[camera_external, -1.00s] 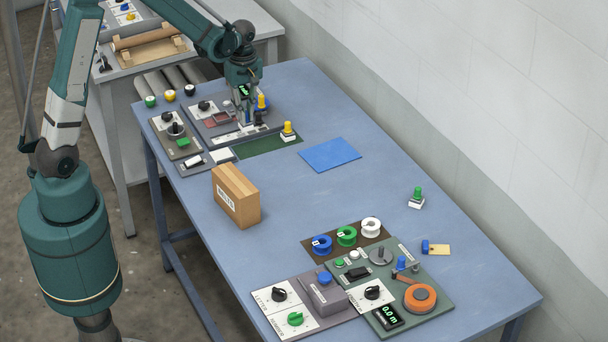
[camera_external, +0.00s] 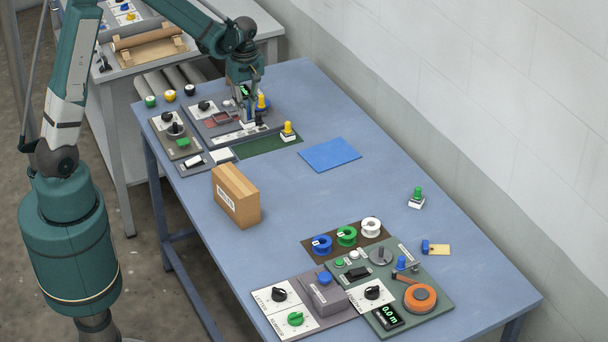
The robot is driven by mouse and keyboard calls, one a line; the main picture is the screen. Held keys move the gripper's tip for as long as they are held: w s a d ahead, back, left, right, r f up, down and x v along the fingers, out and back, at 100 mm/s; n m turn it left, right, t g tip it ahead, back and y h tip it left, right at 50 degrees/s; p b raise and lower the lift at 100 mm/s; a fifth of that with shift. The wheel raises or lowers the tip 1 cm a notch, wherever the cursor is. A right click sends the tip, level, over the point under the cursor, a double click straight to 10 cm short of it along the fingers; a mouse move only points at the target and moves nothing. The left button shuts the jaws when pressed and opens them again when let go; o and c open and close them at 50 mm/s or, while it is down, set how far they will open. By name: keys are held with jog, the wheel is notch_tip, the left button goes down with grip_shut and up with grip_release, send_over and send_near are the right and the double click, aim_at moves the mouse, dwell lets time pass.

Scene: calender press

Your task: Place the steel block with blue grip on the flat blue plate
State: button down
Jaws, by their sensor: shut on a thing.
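My gripper (camera_external: 247,118) points down over the grey panel at the far left of the table. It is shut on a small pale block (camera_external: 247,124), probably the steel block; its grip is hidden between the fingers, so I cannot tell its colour. I cannot tell whether the block is clear of the panel. The flat blue plate (camera_external: 330,154) lies bare on the table, to the right of my gripper and apart from it.
A yellow-grip block (camera_external: 288,132) stands by the dark green plate (camera_external: 266,145), between my gripper and the blue plate. Another yellow grip (camera_external: 263,103) stands behind. A cardboard box (camera_external: 236,196) stands nearer. A green-grip block (camera_external: 416,199) stands right. Table around the blue plate is clear.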

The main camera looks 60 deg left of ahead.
jog(key=w+d, duration=0.3)
jog(key=w, duration=0.3)
jog(key=w+d, duration=0.4)
jog(key=w, duration=0.3)
send_over(330, 154)
jog(key=shift+r, duration=0.4)
jog(key=shift+f, duration=3.15)
jog(key=shift+f, duration=0.1)
jog(key=shift+f, duration=1.8)
jog(key=shift+f+b, duration=0.1)
jog(key=shift+b, duration=0.25)
